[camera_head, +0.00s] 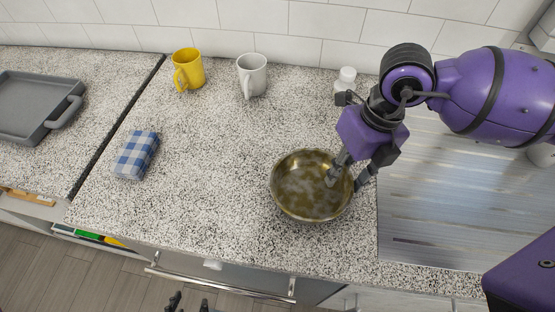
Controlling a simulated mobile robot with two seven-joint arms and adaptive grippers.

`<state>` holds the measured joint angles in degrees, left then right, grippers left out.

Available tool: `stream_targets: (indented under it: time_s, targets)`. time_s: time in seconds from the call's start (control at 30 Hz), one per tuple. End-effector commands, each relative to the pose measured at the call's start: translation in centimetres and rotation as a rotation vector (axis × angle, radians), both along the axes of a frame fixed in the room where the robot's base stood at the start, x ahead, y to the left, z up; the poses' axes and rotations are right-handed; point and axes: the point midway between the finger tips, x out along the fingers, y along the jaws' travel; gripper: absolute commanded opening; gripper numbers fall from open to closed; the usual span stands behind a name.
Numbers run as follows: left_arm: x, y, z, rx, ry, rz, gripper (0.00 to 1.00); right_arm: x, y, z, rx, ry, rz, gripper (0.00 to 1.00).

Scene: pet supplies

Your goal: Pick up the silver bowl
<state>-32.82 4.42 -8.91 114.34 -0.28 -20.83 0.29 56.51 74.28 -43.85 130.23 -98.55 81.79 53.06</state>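A round metal bowl (299,196) with a brassy, gold-brown tint sits upright on the speckled counter, near the middle of the view. My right gripper (348,181) is at the bowl's right rim. One finger is inside the bowl and the other is outside the rim, with a visible gap between them. I cannot tell whether either finger touches the wall. My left gripper (189,303) shows only as two dark fingertips, apart and empty, at the bottom edge, in front of the counter and away from the bowl.
A yellow mug (189,71), a white mug (252,76) and a small white bottle (346,79) stand at the back. A blue-checked cloth bundle (137,155) lies left. A grey tray (30,105) is far left, a metallic panel (430,215) right. Counter left of the bowl is clear.

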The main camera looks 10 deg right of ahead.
Motion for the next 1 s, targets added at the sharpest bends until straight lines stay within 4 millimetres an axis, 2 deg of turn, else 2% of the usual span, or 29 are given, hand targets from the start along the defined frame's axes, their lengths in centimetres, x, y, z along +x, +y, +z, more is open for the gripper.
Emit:
stream_targets:
  time_s: [0.23, 0.47, 1.0]
  targets:
    - [0.32, -0.07, 0.19, 0.000, -0.006, -0.002, 0.42, -0.05, -0.02, -0.25, 0.000, 0.001, -0.001, 0.29]
    - [0.20, -0.08, 0.07, -0.001, -0.003, -0.002, 0.42, -0.05, -0.01, -0.23, 0.000, 0.001, -0.001, 0.00]
    - [-0.20, -0.02, -0.12, 0.000, 0.006, -0.001, 0.42, 0.10, -0.10, 0.03, 0.000, 0.000, -0.002, 0.00]
